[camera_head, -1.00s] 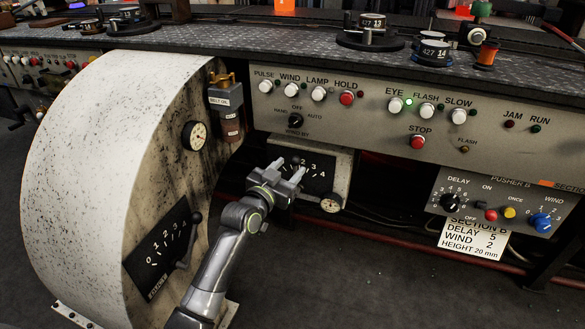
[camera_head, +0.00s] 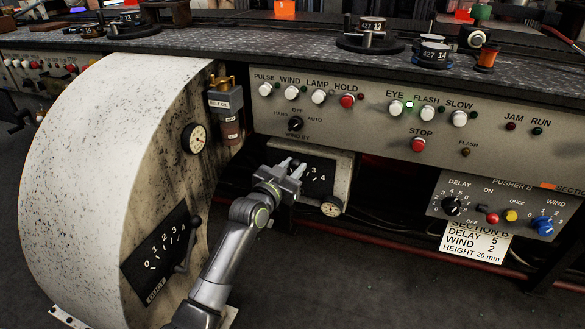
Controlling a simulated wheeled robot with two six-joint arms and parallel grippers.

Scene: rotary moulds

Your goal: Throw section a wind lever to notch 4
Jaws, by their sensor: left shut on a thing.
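My left gripper (camera_head: 289,169) is in front of a small dark scale plate (camera_head: 318,166) under the grey control panel. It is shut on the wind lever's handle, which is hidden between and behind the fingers. The figures 3 and 4 show on the plate to the right of the fingers; the lower figures are covered. I cannot tell exactly which notch the lever stands at. My right gripper is not in view.
A second lever (camera_head: 187,246) stands on a 0-to-4 plate (camera_head: 152,262) on the white curved housing (camera_head: 95,170), left of my arm. The pusher B box (camera_head: 480,207) is at right.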

